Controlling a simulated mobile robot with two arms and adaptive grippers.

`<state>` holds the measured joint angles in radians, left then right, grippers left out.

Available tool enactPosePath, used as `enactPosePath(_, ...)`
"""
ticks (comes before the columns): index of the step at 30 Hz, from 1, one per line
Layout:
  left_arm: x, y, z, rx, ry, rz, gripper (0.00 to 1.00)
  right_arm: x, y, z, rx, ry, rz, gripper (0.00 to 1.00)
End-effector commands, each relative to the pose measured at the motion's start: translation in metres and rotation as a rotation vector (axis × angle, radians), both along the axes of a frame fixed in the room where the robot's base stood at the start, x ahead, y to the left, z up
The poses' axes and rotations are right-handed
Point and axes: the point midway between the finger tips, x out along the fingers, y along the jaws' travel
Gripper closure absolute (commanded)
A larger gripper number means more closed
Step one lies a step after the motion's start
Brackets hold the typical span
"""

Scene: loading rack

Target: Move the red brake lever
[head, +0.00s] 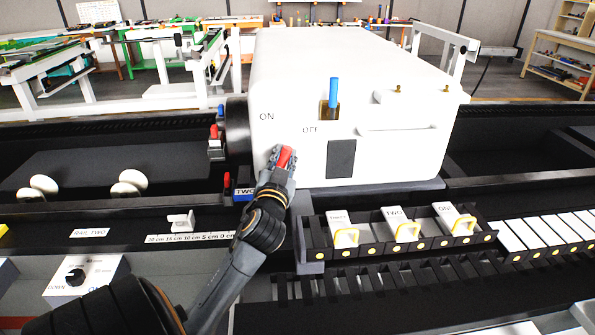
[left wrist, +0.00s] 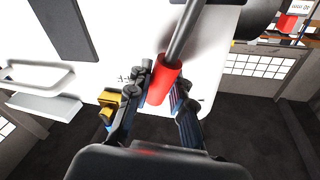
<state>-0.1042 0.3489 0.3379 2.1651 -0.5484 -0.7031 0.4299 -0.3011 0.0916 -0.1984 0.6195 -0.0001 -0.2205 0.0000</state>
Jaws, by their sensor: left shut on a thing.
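The red brake lever (head: 285,156) is on the front of the large white machine (head: 345,85), on its lower left side. My left gripper (head: 279,163) is at the lever, with its fingers on either side of the red handle. In the left wrist view the red handle (left wrist: 162,84) on a grey rod lies between the fingertips (left wrist: 163,100), and the gripper is shut on it. The fingers partly hide the lever in the head view. My right gripper does not show in either view.
A blue lever (head: 333,92) stands higher on the machine, near the OFF label. Below right is a black rack (head: 378,247) with white blocks with yellow handles. White slats (head: 545,232) lie at the right. A dial box (head: 85,278) is at lower left.

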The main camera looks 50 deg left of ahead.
Motion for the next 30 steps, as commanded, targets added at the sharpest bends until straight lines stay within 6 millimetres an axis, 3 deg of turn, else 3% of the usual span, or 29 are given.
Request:
enactPosePath(6, -0.016, 0.011, 0.002, -0.13, -0.161, 0.0, 1.0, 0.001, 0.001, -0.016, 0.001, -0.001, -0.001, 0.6)
enactPosePath(16, -0.034, 0.026, 0.004, -0.277, -0.347, -0.001, 1.0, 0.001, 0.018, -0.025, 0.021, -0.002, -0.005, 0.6)
enactPosePath(30, -0.043, 0.034, 0.004, -0.355, -0.444, -0.002, 1.0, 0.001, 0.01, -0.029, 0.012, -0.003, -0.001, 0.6)
